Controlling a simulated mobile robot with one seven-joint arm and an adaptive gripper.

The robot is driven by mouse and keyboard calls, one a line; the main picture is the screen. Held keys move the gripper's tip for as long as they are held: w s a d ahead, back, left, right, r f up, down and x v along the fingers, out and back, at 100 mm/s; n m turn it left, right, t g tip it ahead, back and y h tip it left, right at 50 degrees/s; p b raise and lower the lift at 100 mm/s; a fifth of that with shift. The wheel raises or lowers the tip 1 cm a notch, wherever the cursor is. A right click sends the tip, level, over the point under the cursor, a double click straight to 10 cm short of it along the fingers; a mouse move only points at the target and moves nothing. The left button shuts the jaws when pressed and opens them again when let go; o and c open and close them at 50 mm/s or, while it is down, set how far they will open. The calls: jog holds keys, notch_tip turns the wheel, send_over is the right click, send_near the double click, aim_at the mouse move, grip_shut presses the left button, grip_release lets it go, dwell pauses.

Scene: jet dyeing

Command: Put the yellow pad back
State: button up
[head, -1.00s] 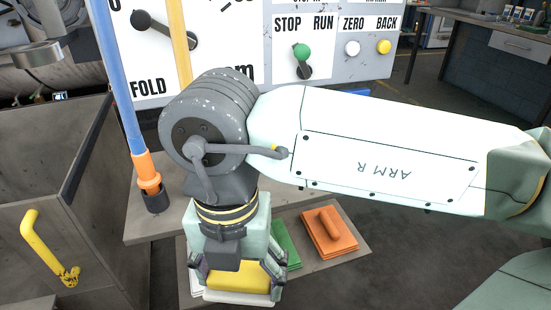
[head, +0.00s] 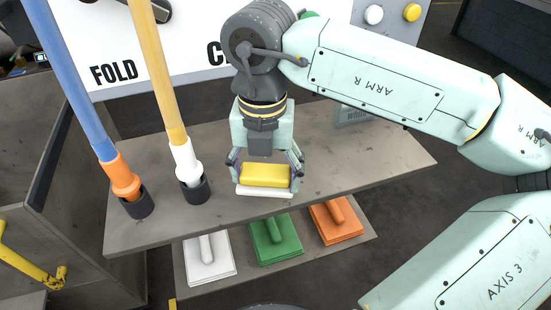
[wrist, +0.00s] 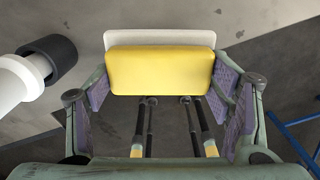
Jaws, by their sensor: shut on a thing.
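The yellow pad (head: 265,174) is between the fingers of my gripper (head: 265,165), which is shut on it. A pale strip shows along the pad's near lower edge. In the wrist view, the yellow pad (wrist: 160,70) fills the space between the fingertips, with a white layer behind it. In the head view, the pad appears in front of the grey upper shelf (head: 370,165), near its front edge. I cannot tell whether it touches the shelf. On the lower shelf (head: 300,272) lie a white pad (head: 209,268), a green pad (head: 277,246) and an orange pad (head: 338,228), each with a handle.
A blue pole (head: 75,85) and a yellow pole (head: 155,65) stand in dark sockets at the upper shelf's left. The yellow pole's white collar (head: 188,160) is left of my gripper. A lettered panel (head: 190,60) rises behind. The upper shelf's right side has free room.

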aim_at(276, 166)
jog(key=w, duration=0.1)
jog(key=w+d, duration=0.1)
jog(key=w, duration=0.1)
jog(key=w+p, duration=0.1)
jog(key=w, duration=0.1)
jog(key=shift+w+d+f, duration=0.2)
jog(key=shift+d+f, duration=0.05)
jog(key=shift+d, duration=0.1)
notch_tip(276, 166, down, 3)
jog(key=shift+f+p, duration=0.2)
jog(key=shift+p, duration=0.25)
jog(key=shift+f, duration=0.1)
jog(key=shift+f+b, duration=0.2)
jog(key=shift+b, duration=0.2)
jog(key=o, duration=1)
jog(key=shift+r, duration=0.1)
notch_tip(276, 166, up, 12)
jog(key=shift+r+b, duration=0.2)
jog(key=shift+b, duration=0.25)
